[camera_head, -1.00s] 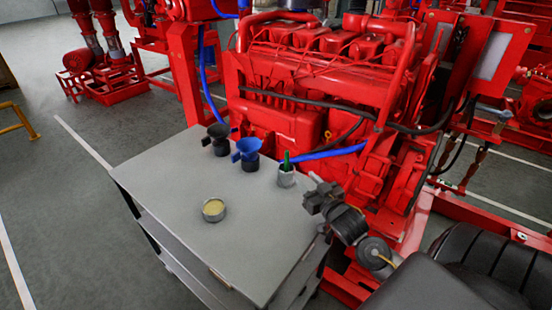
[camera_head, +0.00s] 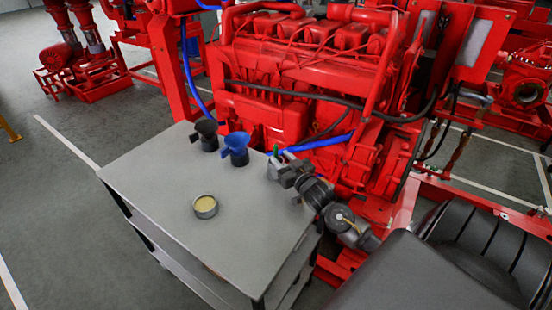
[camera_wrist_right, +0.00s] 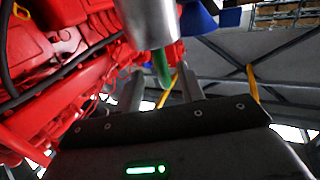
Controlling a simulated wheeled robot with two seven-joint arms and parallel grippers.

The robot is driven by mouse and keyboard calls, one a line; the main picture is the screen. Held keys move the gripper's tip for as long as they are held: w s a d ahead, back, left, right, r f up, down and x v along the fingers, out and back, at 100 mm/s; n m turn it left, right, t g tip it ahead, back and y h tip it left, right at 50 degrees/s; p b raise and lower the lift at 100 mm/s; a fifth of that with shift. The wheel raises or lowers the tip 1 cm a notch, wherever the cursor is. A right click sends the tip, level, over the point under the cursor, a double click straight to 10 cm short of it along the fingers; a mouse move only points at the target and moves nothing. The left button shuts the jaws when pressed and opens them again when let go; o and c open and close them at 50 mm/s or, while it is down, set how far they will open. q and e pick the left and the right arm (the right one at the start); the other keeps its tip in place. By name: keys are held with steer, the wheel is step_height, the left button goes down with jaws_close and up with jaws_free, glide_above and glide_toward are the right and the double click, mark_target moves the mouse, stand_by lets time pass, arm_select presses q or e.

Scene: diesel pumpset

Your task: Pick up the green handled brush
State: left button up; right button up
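The green handled brush (camera_head: 276,151) stands in a light metal cup (camera_head: 271,172) on the grey cart's top (camera_head: 165,180). My right gripper (camera_head: 279,163) is at the cup from the right and hides part of both. In the right wrist view, the green handle (camera_wrist_right: 161,68) sticks out of the cup (camera_wrist_right: 147,27) and points toward my right gripper (camera_wrist_right: 161,88). Its two fingers stand apart, one on each side of the handle's end, with visible gaps. The brush's bristles are hidden in the cup. My left gripper is not in view.
A blue funnel-topped container (camera_head: 236,148) and a black one (camera_head: 207,135) stand left of the cup. A round tin (camera_head: 205,206) sits nearer the front. The red engine (camera_head: 300,90) rises close behind the cart. The cart's left part is clear.

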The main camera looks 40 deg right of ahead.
mark_target(277, 155)
steer(key=w, duration=0.4)
steer(key=shift+d+p, duration=0.2)
steer(key=shift+p, duration=0.2)
jaws_close()
